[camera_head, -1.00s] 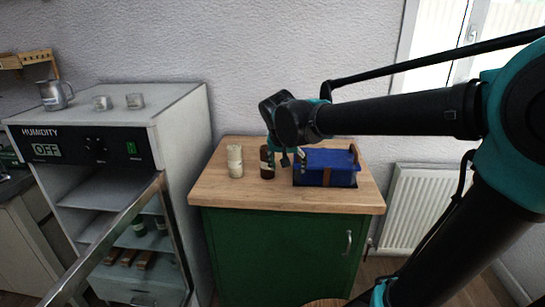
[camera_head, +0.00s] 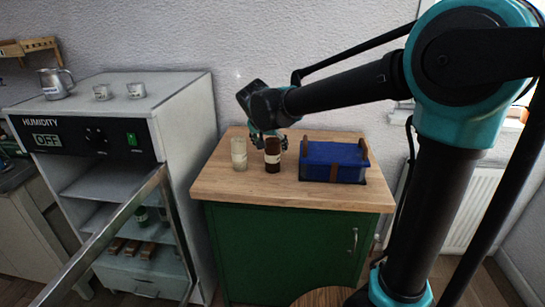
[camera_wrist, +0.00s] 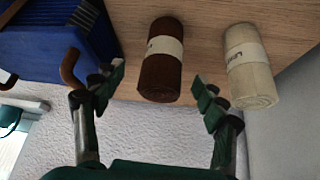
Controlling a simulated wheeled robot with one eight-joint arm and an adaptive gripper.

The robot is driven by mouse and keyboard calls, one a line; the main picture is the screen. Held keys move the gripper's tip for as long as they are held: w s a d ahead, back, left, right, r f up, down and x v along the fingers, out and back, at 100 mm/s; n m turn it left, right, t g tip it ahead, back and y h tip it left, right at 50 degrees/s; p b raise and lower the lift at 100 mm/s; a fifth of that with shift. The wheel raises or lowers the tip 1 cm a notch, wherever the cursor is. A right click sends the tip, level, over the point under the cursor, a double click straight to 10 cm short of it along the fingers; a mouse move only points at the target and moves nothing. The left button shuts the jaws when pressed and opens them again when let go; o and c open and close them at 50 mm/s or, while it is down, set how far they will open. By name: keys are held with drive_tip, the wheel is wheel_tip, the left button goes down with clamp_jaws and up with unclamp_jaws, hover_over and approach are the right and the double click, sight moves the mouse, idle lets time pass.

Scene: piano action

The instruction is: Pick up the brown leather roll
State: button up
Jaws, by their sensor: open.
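The brown leather roll (camera_head: 272,155) stands upright on the wooden top of the green cabinet, with a pale label around it. It also shows in the wrist view (camera_wrist: 162,62). My gripper (camera_head: 268,138) is behind and just above the roll in the head view, its fingers partly hidden by it. In the wrist view my open gripper (camera_wrist: 160,95) has its two fingertips apart, with the near end of the brown roll in line with the gap between them. Nothing is held.
A cream roll (camera_head: 239,154) with a label stands close to the left of the brown one. A blue box (camera_head: 334,160) with brown handles stands to its right. The wooden top (camera_head: 290,192) is clear in front. A humidity cabinet (camera_head: 178,120) with an open door stands at left.

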sight(272, 152)
drive_tip(key=shift+a+x, duration=0.1)
drive_tip(key=shift+x, duration=1.6)
drive_tip(key=shift+a+x, duration=0.15)
drive_tip(key=shift+x, duration=1.5)
drive_tip(key=shift+w, duration=0.15)
drive_tip(key=c, duration=1.3)
drive_tip(key=shift+r, duration=0.15)
drive_tip(key=shift+c, duration=0.2)
